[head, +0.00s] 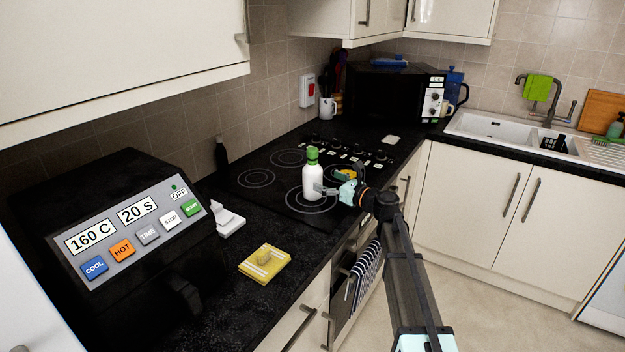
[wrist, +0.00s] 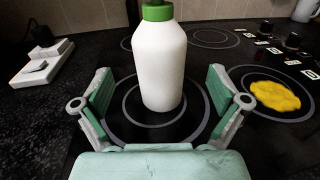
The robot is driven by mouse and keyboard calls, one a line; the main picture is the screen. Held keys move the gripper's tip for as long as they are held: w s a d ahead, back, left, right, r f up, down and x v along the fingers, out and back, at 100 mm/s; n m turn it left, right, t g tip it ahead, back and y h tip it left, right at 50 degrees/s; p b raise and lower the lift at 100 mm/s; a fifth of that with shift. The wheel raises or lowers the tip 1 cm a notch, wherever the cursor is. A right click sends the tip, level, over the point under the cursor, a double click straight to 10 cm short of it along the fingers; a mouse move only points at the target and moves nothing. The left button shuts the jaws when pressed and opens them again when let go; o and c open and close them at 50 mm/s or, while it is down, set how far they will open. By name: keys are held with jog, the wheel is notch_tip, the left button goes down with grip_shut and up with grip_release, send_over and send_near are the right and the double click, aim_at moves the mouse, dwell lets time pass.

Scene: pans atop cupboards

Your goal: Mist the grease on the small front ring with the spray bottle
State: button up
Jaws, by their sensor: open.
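The spray bottle (head: 313,182), white with a green top, stands upright on a large ring of the black hob (head: 277,203). It also shows in the wrist view (wrist: 159,65), where its top is cut off by the frame. My gripper (head: 327,189) is open, low over the hob, with its fingers (wrist: 158,98) on either side of the bottle and visible gaps to it. A yellow grease patch (wrist: 275,96) lies on a smaller ring to the right of the bottle. In the head view the grease (head: 347,174) is partly hidden behind my gripper.
Control knobs (head: 345,150) line the hob's far side. The air fryer (head: 125,235) stands at the left.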

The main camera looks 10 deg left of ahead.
aim_at(313, 174)
jog(key=shift+p+x, duration=0.75)
jog(key=shift+x, duration=2.45)
jog(key=c, duration=1.6)
